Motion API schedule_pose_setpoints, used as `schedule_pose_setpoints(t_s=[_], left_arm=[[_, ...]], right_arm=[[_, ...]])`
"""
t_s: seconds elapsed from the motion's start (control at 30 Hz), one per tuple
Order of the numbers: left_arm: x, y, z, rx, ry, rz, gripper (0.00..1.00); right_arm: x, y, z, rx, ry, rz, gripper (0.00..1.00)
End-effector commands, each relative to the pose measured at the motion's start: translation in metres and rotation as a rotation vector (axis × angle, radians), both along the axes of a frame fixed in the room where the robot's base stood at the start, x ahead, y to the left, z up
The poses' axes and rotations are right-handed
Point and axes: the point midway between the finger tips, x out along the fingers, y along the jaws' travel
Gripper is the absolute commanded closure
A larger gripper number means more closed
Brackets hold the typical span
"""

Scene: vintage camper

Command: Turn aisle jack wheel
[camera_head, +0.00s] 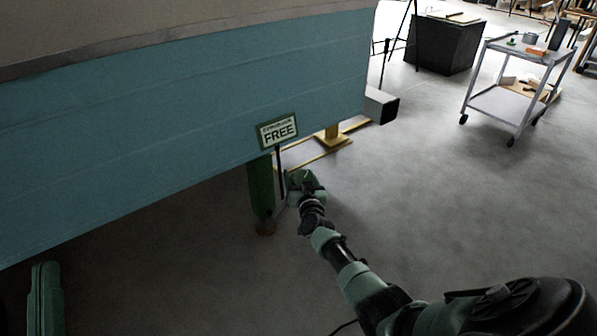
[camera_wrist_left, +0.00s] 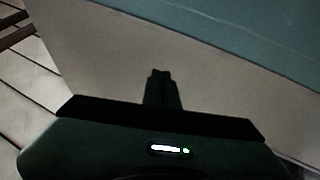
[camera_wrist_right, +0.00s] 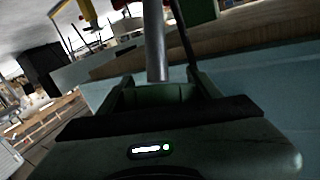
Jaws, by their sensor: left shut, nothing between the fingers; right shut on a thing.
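The green jack post (camera_head: 261,188) stands under the teal camper's lower edge, with a round foot on the floor. A dark upright rod (camera_head: 279,172) runs beside it, below a sign reading FREE (camera_head: 278,132). I cannot make out a wheel clearly. My right gripper (camera_head: 303,184) is at the right side of the post. In the right wrist view a grey metal bar (camera_wrist_right: 155,42) runs in between its fingers (camera_wrist_right: 160,84), and the gripper is shut on it. My left gripper (camera_wrist_left: 163,88) is shut and empty near a pale surface, with teal panel above it.
The camper's teal side (camera_head: 190,95) overhangs the post. A wheeled cart (camera_head: 510,105) and a black box (camera_head: 443,45) stand at the back right. The grey floor between is clear.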

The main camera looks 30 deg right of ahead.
Motion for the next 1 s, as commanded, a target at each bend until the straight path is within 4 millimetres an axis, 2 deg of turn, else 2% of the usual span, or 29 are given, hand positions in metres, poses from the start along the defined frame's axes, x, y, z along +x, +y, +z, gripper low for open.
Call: schedule_pose_setpoints(t_s=[0.1,0.27,0.4,0.6,0.8,1.0], left_arm=[[0.012,0.002,-0.029,0.049,0.176,0.011,1.0],[0.017,0.006,-0.072,0.108,0.399,0.024,1.0],[0.013,0.012,-0.108,0.154,0.582,0.035,1.0],[-0.004,0.023,-0.152,0.21,0.812,0.048,1.0],[-0.024,0.032,-0.182,0.251,0.986,0.058,1.0],[-0.041,0.039,-0.201,0.277,1.101,0.065,1.0]], right_arm=[[0.0,0.0,0.002,0.02,0.003,-0.033,0.77],[-0.001,-0.001,0.002,0.047,0.004,-0.079,0.77],[-0.001,-0.002,0.001,0.072,0.007,-0.123,0.77],[-0.002,-0.003,0.0,0.11,0.01,-0.188,0.77],[-0.003,-0.005,-0.001,0.148,0.013,-0.253,0.77],[-0.004,-0.007,-0.003,0.178,0.016,-0.306,0.77]])
